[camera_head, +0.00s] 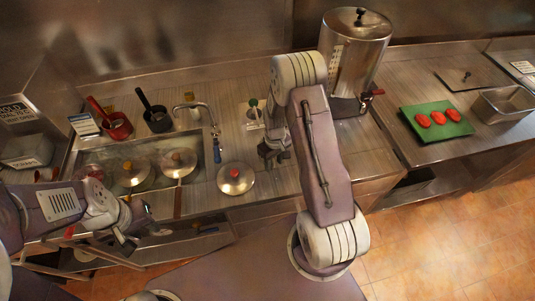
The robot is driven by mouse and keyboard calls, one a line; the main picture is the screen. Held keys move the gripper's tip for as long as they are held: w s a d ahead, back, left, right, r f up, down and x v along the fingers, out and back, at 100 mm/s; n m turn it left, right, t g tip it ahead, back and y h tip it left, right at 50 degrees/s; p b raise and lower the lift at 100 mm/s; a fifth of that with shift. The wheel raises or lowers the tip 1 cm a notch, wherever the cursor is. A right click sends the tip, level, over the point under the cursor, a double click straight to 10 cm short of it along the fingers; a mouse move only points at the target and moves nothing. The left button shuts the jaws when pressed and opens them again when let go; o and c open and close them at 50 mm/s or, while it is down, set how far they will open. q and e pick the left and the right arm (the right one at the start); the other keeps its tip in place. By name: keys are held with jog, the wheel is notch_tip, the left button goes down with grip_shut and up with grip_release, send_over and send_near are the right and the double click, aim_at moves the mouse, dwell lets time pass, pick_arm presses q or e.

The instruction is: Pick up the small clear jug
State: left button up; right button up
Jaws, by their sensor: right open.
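A small pale container with a green top (254,116) stands on the steel counter. It may be the small clear jug, but it is too small in the picture to be sure. My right gripper (271,155) is open and empty, close in front of that container and a little to its right. My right arm hides part of the counter there. My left gripper (128,234) is low at the left, over the front edge of the sink counter, far from the container. Its fingers are too small and cluttered to read.
A large metal dispenser (355,60) stands right of my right arm. A sink (148,150) holds lidded pans. A red pot (117,126), a black pot (158,119) and a faucet (190,106) stand behind it. A loose lid (236,180) lies right of the sink. A green board (437,132) holds tomatoes.

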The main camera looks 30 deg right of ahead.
jog(key=shift+s+f, duration=0.2)
jog(key=shift+f, duration=0.35)
jog(key=shift+d+f, duration=0.1)
jog(key=shift+f, duration=0.15)
jog(key=shift+w+f, duration=0.15)
jog(key=shift+w, duration=0.3)
jog(key=c, duration=0.4)
grip_shut()
pick_arm(q)
jog(key=shift+r, duration=0.25)
pick_arm(e)
jog(key=shift+s, duration=0.25)
pick_arm(q)
jog(key=shift+w+f, duration=0.1)
jog(key=shift+f, duration=0.05)
pick_arm(e)
jog(key=shift+w, duration=0.1)
